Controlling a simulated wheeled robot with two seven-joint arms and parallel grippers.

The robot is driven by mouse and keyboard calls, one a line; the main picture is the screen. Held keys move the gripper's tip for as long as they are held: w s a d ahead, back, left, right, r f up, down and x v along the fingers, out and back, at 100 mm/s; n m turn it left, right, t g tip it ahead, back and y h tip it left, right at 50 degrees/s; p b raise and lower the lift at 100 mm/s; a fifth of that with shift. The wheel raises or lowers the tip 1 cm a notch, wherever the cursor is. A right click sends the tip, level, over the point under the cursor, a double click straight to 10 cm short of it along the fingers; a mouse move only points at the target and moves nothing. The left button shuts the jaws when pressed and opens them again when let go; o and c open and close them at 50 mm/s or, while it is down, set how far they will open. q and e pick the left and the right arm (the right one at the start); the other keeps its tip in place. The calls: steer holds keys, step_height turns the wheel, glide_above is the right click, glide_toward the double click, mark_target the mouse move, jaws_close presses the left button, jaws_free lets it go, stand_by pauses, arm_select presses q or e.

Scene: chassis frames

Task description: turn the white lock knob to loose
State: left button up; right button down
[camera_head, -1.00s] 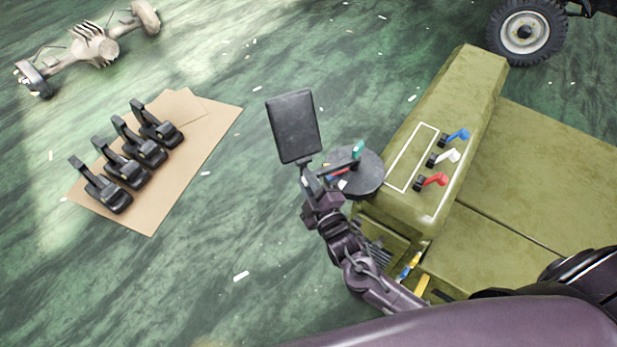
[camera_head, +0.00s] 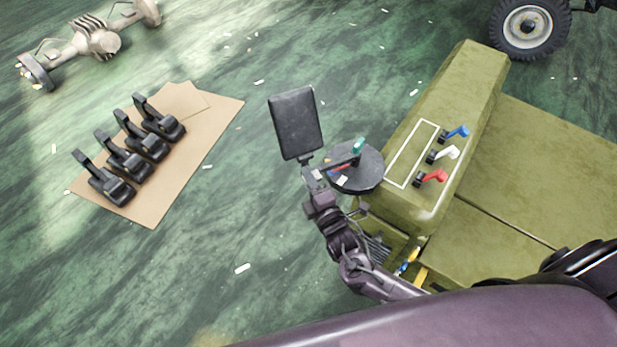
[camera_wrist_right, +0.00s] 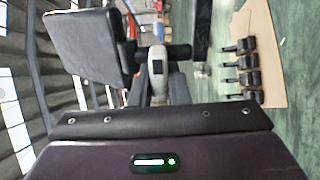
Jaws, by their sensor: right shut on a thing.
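A white-handled lever knob (camera_head: 448,154) stands on the olive chassis block (camera_head: 470,85), between a blue knob (camera_head: 458,132) and a red knob (camera_head: 433,177). My right gripper (camera_head: 315,180) is left of the block, apart from these knobs. It is at the stem below a black rectangular pad (camera_head: 296,124). In the right wrist view the pad (camera_wrist_right: 85,45) is at upper left, and a pale grey part with a dark band (camera_wrist_right: 158,75) lies at the jaws. The right gripper is shut on the pad's stem; the exact contact is hard to see. My left gripper is not in view.
A dark round disc (camera_head: 362,178) with small coloured parts sits between gripper and block. Several black pedal-like units (camera_head: 147,146) lie on cardboard (camera_head: 185,160) at left. An axle (camera_head: 98,40) and a wheel (camera_head: 528,27) are at the back. The green floor between is mostly clear.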

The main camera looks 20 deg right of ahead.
stand_by(0.3)
steer(key=c, duration=1.4)
jaws_free()
steer(key=shift+s, duration=0.1)
steer(key=shift+s+f, duration=0.15)
steer(key=shift+s, duration=0.15)
steer(key=s+d+b, duration=0.1)
steer(key=s, duration=0.6)
steer(key=shift+b, duration=0.3)
